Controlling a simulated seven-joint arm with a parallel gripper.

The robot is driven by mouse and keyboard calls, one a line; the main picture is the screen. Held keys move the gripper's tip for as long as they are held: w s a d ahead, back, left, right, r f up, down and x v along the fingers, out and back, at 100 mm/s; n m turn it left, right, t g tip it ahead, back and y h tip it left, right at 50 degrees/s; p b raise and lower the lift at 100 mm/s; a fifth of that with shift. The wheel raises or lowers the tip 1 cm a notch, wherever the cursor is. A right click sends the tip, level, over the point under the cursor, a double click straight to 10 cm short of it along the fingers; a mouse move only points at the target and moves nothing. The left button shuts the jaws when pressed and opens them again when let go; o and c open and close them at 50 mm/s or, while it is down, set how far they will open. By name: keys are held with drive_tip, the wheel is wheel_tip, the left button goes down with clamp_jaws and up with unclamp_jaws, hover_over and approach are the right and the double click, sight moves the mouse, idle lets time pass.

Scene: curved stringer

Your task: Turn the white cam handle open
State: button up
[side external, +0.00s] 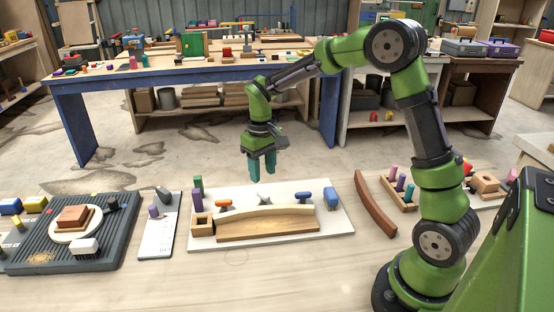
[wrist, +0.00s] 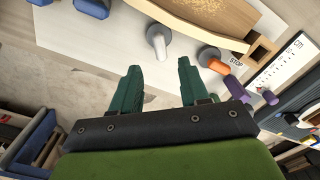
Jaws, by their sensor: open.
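The white cam handle (wrist: 160,44) stands on the white board (wrist: 110,58), just beyond my fingertips in the wrist view. In the side view the white handle (side external: 264,199) is small and sits behind the curved wooden stringer (side external: 265,223), between an orange handle (side external: 224,203) and a blue handle (side external: 303,196). The orange handle also shows in the wrist view (wrist: 218,66), right of the white one. My gripper (side external: 262,172) is open and empty, pointing down above the back of the board. Its two teal fingers are apart in the wrist view (wrist: 159,68), touching nothing.
A wooden box (side external: 202,225) and purple and green pegs stand at the board's left end. A dark ribbed tray (side external: 110,225) lies far left. A curved brown strip (side external: 375,205) lies to the right.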

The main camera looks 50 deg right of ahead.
sight(263, 193)
wheel_tip(263, 193, down, 7)
idle(0.3)
clamp_jaws()
